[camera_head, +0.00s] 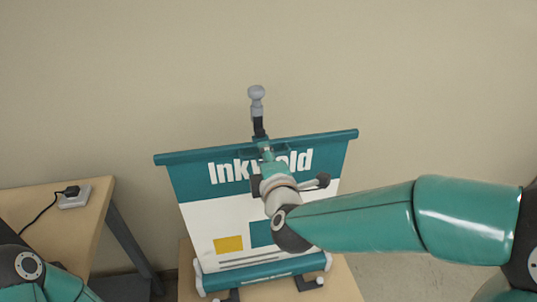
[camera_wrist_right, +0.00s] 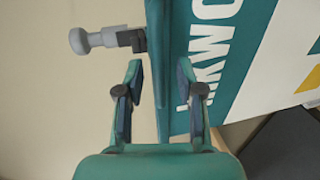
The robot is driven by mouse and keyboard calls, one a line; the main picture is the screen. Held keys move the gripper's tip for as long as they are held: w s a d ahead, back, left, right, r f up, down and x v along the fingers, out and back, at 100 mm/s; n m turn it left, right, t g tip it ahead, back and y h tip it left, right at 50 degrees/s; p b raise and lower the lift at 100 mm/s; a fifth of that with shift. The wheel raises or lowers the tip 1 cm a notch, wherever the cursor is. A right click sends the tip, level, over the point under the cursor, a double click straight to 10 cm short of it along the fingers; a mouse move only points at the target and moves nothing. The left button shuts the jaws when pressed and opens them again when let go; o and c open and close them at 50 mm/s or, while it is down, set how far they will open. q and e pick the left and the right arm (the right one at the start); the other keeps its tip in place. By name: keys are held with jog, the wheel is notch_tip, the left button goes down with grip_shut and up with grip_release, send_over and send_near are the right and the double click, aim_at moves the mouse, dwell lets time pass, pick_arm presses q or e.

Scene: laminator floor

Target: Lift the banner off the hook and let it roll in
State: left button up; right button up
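The banner (camera_head: 205,225) is pulled up from its base (camera_head: 265,272), with a teal top rail (camera_head: 335,137) that tilts slightly up to the right. A pole with a grey knob (camera_head: 256,93) and a dark hook (camera_head: 259,127) stands at the middle of the rail; the knob (camera_wrist_right: 80,41) and hook (camera_wrist_right: 138,40) also show in the right wrist view. The hook meets the rail there. My right gripper (camera_head: 264,148) is in front of the banner's upper middle. In the wrist view its fingers (camera_wrist_right: 158,75) are apart, with the rail (camera_wrist_right: 157,25) between them and gaps visible. My left gripper is out of view.
The base rests on a wooden stand (camera_head: 345,288). A wooden table (camera_head: 30,205) at left holds a white power strip (camera_head: 76,198) with a black plug and cord. A plain wall stands behind. The space above the banner is clear.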

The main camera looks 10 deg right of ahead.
jog(key=shift+w+f, duration=0.15)
jog(key=shift+w, duration=0.45)
grip_shut()
